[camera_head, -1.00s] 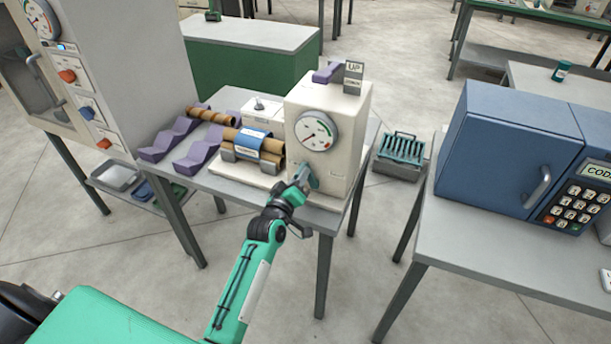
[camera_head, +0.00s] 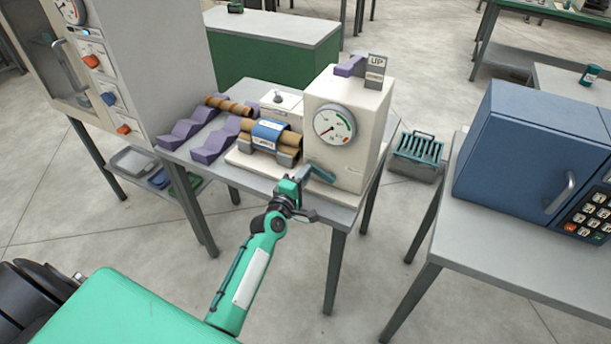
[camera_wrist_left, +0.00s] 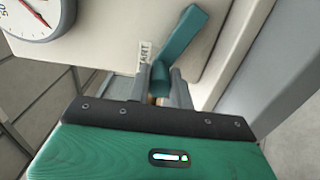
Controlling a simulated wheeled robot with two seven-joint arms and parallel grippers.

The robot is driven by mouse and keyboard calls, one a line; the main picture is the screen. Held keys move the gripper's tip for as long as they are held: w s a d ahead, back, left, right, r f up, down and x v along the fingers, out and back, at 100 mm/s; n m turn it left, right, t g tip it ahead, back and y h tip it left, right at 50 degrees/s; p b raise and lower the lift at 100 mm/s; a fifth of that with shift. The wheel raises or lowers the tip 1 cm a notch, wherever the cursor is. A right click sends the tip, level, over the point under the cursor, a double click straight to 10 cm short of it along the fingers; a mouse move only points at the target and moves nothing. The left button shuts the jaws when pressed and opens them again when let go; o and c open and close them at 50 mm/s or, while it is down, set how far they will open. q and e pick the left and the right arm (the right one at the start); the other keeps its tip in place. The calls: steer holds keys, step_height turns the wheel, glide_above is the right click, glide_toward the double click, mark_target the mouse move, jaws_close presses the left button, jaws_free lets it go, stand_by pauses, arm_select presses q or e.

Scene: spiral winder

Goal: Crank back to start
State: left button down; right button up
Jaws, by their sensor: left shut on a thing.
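The spiral winder (camera_head: 346,105) is a cream box with a round dial on its front, standing on a grey table. Its teal crank (camera_head: 320,172) sits low on the front; in the left wrist view the crank arm (camera_wrist_left: 181,46) slants up and right from the knob end. My left gripper (camera_head: 302,186) is at the crank and is shut on its handle; in the left wrist view the fingers (camera_wrist_left: 164,92) close around the handle. A label (camera_wrist_left: 145,55) ending in "ART" shows beside the crank. My right gripper is not in view.
Brown tubes (camera_head: 245,139) with a blue band lie in the winder's cradle, left of the dial. Purple wavy racks (camera_head: 213,143) stand further left. A blue keypad box (camera_head: 520,150) stands on the right table. A teal slotted rack (camera_head: 417,153) sits between the tables.

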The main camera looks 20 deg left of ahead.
arm_select(q)
steer(key=shift+a+f+n, duration=0.1)
steer(key=shift+f+n, duration=0.05)
steer(key=shift+n, duration=0.15)
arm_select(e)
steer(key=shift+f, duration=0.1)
arm_select(q)
steer(key=c, duration=1.2)
jaws_free()
steer(key=shift+c, duration=0.2)
steer(key=s+b, duration=0.2)
steer(key=s, duration=1.1)
steer(key=shift+s+a, duration=0.2)
steer(key=shift+s, duration=0.2)
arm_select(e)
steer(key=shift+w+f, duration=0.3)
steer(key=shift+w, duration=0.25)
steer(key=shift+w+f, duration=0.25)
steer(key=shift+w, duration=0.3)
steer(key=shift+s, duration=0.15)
